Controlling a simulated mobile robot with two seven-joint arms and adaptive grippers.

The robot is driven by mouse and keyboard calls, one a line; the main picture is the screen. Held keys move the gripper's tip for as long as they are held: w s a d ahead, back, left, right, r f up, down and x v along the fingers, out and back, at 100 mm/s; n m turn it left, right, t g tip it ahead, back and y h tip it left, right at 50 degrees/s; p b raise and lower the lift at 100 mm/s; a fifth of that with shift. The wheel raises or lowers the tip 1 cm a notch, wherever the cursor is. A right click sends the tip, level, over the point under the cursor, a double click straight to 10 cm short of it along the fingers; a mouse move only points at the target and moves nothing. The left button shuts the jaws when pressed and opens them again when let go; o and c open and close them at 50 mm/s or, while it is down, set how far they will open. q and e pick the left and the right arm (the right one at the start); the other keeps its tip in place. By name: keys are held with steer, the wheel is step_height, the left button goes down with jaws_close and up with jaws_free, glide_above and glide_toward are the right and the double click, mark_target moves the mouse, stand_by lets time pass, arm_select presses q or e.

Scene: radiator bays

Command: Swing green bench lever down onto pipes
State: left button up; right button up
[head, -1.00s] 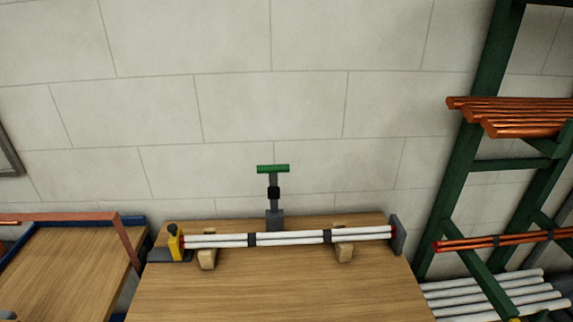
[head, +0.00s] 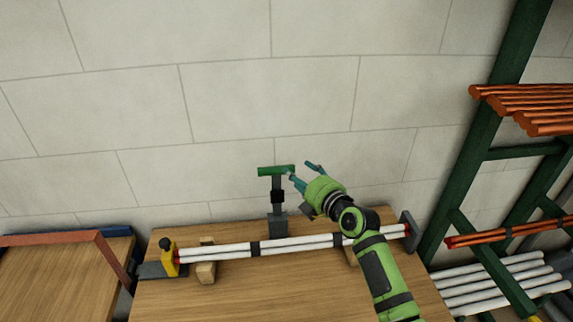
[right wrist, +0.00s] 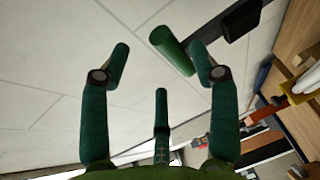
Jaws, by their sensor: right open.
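The green bench lever (head: 267,171) stands upright behind the pipes, a green crossbar on a dark post. In the right wrist view its green bar (right wrist: 171,49) lies ahead of my fingers, nearer the right-hand finger. The white pipes (head: 290,246) lie across two wooden blocks on the bench, bound with dark bands. My right gripper (head: 303,171) is open beside the right end of the bar, with one finger close to it; I cannot tell whether they touch. My forearm hides part of the pipes' right side. My left gripper is not in view.
A yellow clamp (head: 169,257) stands at the pipes' left end and a grey plate (head: 409,232) at the right end. A green rack with copper pipes (head: 530,104) is at the right. The bench front (head: 250,295) is clear.

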mark_target(288, 166)
steer(key=shift+x, duration=2.25)
steer(key=shift+w+a+f, duration=0.2)
steer(key=shift+w, duration=0.1)
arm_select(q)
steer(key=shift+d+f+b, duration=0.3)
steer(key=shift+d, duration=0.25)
arm_select(e)
steer(key=shift+w+a, duration=0.25)
steer(key=shift+w, duration=0.1)
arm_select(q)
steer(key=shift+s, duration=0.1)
arm_select(e)
steer(key=c, duration=1.2)
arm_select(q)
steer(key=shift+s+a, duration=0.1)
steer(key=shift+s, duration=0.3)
arm_select(e)
jaws_close()
